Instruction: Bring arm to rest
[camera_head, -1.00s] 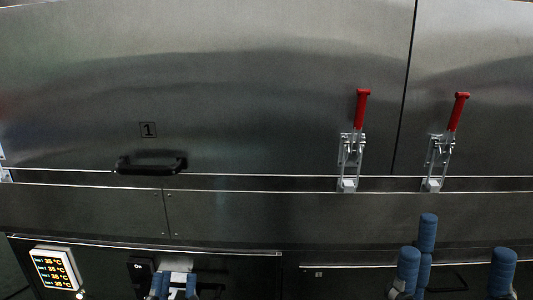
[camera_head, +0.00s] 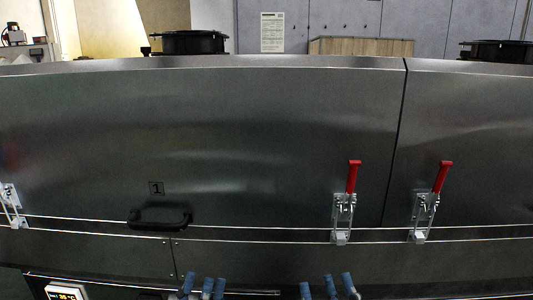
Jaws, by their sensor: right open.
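My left gripper (camera_head: 204,288) is at the bottom edge, left of centre, in the head view. Its blue fingertips stand apart with nothing seen between them. My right gripper (camera_head: 329,287) is at the bottom edge, right of centre, open and empty, with its blue fingers pointing up. Only the fingertips of both show; the arms are out of the picture. Both appear in front of the lower part of the steel dryer (camera_head: 250,130).
The dryer's hood has a black handle (camera_head: 160,218) and upright red-handled clamps (camera_head: 343,205) and (camera_head: 425,205). Another clamp (camera_head: 12,206) is at the left edge. A temperature display (camera_head: 66,292) is partly cut off at the lower left. Black round fittings (camera_head: 188,42) stand behind the hood.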

